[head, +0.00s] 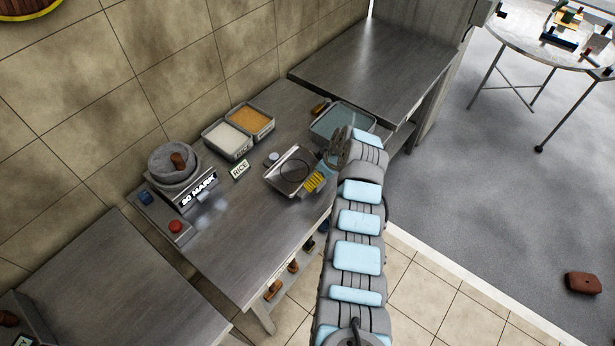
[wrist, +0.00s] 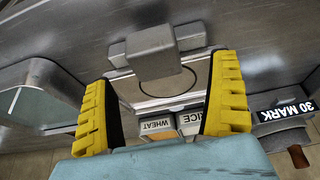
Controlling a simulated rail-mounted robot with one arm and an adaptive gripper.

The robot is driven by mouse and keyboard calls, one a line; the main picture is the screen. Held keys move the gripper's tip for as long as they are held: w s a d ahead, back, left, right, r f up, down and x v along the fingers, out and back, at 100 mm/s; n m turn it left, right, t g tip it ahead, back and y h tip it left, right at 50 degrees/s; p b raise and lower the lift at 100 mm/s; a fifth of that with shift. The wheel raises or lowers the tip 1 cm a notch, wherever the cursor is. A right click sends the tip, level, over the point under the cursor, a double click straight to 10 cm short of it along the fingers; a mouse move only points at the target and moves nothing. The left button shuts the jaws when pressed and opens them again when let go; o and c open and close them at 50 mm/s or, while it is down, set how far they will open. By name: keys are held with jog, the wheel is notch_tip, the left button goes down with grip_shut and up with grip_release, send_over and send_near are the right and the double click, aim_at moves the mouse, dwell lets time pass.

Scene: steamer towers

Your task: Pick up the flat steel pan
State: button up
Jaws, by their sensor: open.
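The flat steel pan (head: 286,178) is a shallow, shiny rectangular pan lying on the steel counter. A thin dark ring outline shows over it. My gripper (head: 316,181) is at the pan's right side, with its yellow fingers low. In the wrist view the pan (wrist: 192,76) lies beyond and between the two open fingers of my gripper (wrist: 163,75). A grey block (wrist: 152,52) shows between the fingers at the pan's edge; I cannot tell whether it is the pan's handle. Nothing is held. Contact with the pan cannot be made out.
A water basin (head: 342,118) is beyond my gripper. A scale-like unit marked 30 MARK (head: 198,190) stands left. The front counter (head: 245,250) is clear.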

aim_at(300, 171)
jog(key=shift+f, duration=0.1)
jog(key=shift+w+a+f, duration=0.25)
jog(key=shift+f, duration=0.4)
jog(key=shift+w+a+f+b, duration=0.15)
jog(key=shift+w+f+b, duration=0.2)
jog(key=shift+f, duration=0.1)
jog(key=shift+a+f+b, duration=0.15)
jog(key=shift+f+b, duration=0.55)
jog(key=shift+f, duration=0.05)
jog(key=shift+w+a+f+b, duration=0.25)
jog(key=shift+f+b, duration=0.1)
jog(key=shift+b, duration=0.15)
jog(key=c, duration=1.3)
jog(key=shift+c, duration=0.2)
jog(key=shift+r, duration=0.1)
